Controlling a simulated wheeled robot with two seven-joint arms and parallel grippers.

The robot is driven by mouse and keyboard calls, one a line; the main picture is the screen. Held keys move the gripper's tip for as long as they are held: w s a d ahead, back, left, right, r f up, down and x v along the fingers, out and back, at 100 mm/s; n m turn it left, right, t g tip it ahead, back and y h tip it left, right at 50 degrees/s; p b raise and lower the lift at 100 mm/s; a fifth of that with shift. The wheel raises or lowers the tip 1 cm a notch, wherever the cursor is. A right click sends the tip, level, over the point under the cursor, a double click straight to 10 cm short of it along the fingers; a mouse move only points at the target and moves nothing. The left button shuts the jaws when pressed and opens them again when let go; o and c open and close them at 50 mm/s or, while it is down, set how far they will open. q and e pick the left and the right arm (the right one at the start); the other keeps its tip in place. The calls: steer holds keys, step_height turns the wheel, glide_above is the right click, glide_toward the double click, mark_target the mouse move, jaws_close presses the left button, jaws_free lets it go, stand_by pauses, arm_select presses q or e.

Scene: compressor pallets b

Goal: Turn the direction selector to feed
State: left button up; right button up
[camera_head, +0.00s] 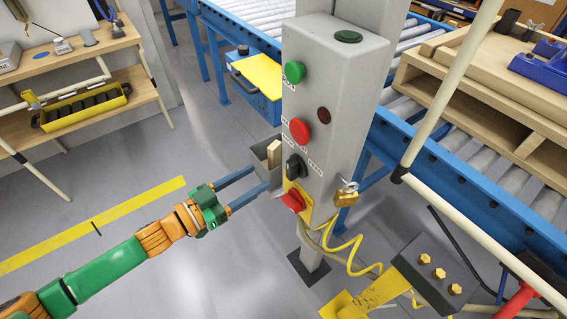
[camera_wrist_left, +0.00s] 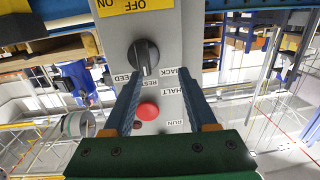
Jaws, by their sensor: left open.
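The direction selector (camera_head: 295,167) is a black knob on the front of a grey control box (camera_head: 340,90), below a red button. In the left wrist view the selector (camera_wrist_left: 145,58) shows large, its white mark toward the middle label REST, with FEED to the left and BACK to the right. My left gripper (camera_head: 260,178) is open and empty, its blue fingers aimed at the box with a gap before the knob. In the left wrist view the left gripper (camera_wrist_left: 160,78) has the knob beyond its tips, left of centre. My right gripper is not in view.
A red button (camera_head: 299,130) and a green button (camera_head: 294,72) sit above the selector. A red switch (camera_head: 293,201) on a yellow plate is just below. A brass padlock (camera_head: 346,195) hangs on the box's side.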

mark_target(288, 164)
arm_select(q)
steer(key=shift+m+g+h, duration=0.4)
steer(key=shift+g+h, duration=0.1)
steer(key=shift+h, duration=0.2)
steer(key=d, duration=0.2)
steer(key=w+d+r, duration=0.1)
steer(key=d, duration=0.1)
steer(key=w+d+r+p, duration=0.1)
steer(key=d, duration=0.2)
steer(key=shift+w, duration=0.2)
steer(key=shift+r, duration=0.1)
steer(key=shift+a, duration=0.1)
jaws_close()
